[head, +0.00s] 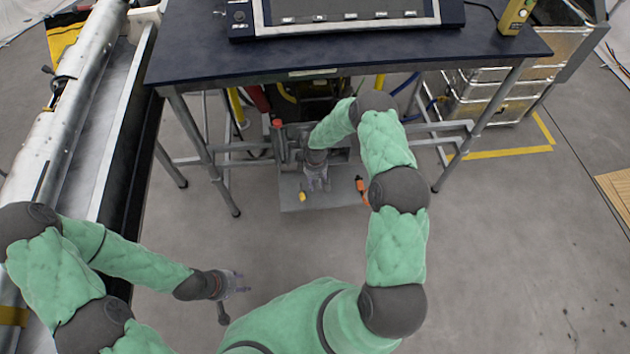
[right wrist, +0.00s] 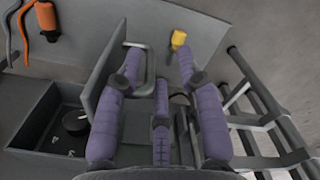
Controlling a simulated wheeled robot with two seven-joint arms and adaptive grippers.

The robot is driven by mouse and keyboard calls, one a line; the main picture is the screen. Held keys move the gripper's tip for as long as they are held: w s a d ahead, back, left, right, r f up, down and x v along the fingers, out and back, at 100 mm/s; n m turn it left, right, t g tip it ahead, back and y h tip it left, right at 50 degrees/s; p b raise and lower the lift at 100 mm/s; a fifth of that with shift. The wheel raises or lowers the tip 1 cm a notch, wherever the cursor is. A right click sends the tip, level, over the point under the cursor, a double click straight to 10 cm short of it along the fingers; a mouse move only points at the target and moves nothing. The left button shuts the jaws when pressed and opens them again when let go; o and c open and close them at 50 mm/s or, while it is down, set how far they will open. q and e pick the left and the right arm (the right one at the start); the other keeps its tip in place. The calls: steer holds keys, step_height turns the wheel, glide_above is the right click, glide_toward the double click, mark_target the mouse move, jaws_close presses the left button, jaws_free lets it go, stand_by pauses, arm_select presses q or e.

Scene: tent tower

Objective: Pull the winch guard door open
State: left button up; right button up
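The grey winch unit (head: 325,202) sits low under the dark table. In the right wrist view a flat grey panel (right wrist: 106,72), seemingly the guard door, stands upright with a grey U-shaped handle (right wrist: 150,68) on its right face. My right gripper (right wrist: 158,68) has its purple fingers spread around the handle area. Its left finger overlaps the handle; I cannot tell whether it touches it. The right gripper also shows over the unit in the head view (head: 318,182). My left gripper (head: 238,284) hangs over bare floor at lower left, apart from the unit; its fingers look spread.
An open tray (right wrist: 30,128) with a black round part lies left of the panel. A yellow piece (right wrist: 179,38) and an orange-handled item (right wrist: 45,18) lie beyond. Table legs and rails (head: 205,165) stand close around the unit. Floor (head: 520,230) at right is clear.

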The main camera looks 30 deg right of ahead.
steer(key=shift+w+d+r+t, duration=0.3)
steer(key=shift+w+d, duration=0.05)
steer(key=shift+w, duration=0.3)
step_height(320, 180, up, 11)
steer(key=s, duration=0.1)
steer(key=shift+a+r, duration=0.2)
steer(key=shift+a, duration=0.05)
